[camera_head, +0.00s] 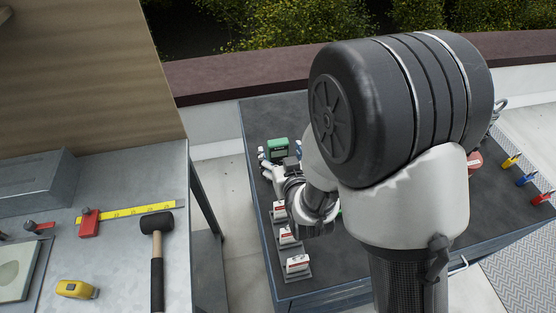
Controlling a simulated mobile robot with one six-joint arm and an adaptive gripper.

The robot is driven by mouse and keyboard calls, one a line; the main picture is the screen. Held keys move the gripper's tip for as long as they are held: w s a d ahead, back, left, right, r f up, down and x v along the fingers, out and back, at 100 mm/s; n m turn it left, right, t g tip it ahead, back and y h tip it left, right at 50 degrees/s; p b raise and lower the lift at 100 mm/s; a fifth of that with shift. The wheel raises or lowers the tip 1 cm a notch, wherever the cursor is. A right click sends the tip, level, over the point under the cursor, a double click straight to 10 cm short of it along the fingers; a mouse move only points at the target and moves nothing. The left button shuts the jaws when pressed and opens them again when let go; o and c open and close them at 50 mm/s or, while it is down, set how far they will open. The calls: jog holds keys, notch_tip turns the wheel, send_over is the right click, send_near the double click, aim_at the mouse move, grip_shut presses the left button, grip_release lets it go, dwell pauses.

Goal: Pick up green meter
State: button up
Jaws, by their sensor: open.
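The green meter (278,148) stands on the dark top of the blue-grey cabinet (262,112), near its far left part. Its front has a pale panel. My gripper (281,168) is just on the near side of the meter, at the end of my bent arm, and is open. It is small in view and partly covered by my wrist. I cannot tell whether it touches the meter. Nothing shows held in it.
Several red-and-white boxes (298,264) on grey bases stand along the cabinet's left edge. Coloured tools (526,179) lie at the right edge. On the left bench are a mallet (157,223), a yellow rule (145,211) and a yellow tape measure (76,289). My arm hides the cabinet's middle.

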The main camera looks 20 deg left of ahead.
aim_at(279, 148)
jog(key=b+x, duration=0.1)
jog(key=x, duration=0.4)
jog(key=shift+w+f, duration=0.1)
jog(key=shift+w, duration=0.05)
jog(key=shift+c, duration=0.3)
jog(key=c, duration=1.2)
jog(key=shift+c, duration=0.6)
